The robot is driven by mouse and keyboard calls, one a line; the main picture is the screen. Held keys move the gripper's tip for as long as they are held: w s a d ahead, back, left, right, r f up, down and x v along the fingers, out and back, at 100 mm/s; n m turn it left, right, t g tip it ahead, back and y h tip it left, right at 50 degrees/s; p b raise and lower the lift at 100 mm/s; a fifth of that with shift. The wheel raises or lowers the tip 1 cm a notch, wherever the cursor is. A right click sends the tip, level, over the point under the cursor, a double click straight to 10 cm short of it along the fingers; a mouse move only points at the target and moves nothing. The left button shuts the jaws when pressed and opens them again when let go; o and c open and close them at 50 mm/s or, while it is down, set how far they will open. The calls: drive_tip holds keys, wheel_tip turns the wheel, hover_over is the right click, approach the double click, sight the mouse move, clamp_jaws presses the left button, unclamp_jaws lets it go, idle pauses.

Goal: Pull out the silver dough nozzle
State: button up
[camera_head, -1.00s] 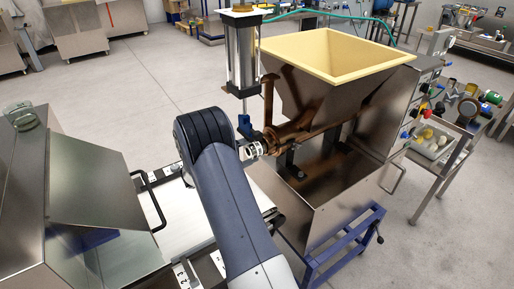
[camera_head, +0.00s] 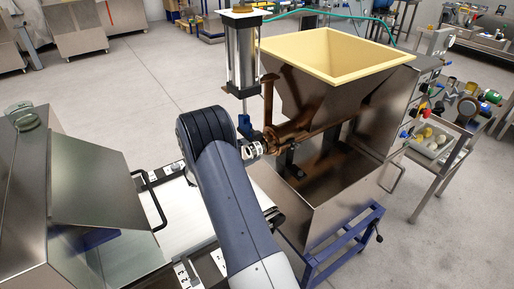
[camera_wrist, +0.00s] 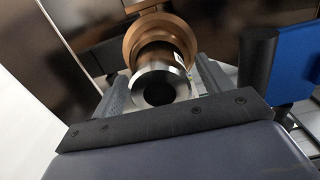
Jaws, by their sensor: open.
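The silver dough nozzle (camera_wrist: 160,78) is a short shiny tube with a dark round opening, set in a bronze-coloured pipe fitting (camera_wrist: 158,36) in the wrist view. My gripper (camera_wrist: 160,88) is open, with one grey finger on each side of the nozzle. I cannot tell whether either finger touches it. In the head view the bronze fitting (camera_head: 284,136) shows at the front of the dough machine (camera_head: 318,95). My arm hides most of the gripper there, and the nozzle is hard to make out.
A blue handle (camera_wrist: 292,62) stands close to the right of my gripper. An upright silver cylinder (camera_head: 242,55) rises above the nozzle area. A white conveyor belt (camera_head: 190,215) lies below my arm, and a steel machine with an open lid (camera_head: 95,190) is at the left.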

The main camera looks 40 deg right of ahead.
sight(248, 151)
idle(0.8)
drive_tip(key=shift+c, duration=0.5)
drive_tip(key=c, duration=1)
drive_tip(key=o, duration=0.5)
drive_tip(key=c, duration=0.5)
drive_tip(key=shift+a+p, duration=0.4)
drive_tip(key=shift+a, duration=0.05)
drive_tip(key=shift+w+a, duration=0.1)
drive_tip(key=shift+a, duration=0.85)
drive_tip(key=shift+a, duration=0.1)
drive_tip(key=shift+w+a+p, duration=0.15)
drive_tip(key=shift+a+p, duration=0.85)
drive_tip(key=shift+a, duration=2.05)
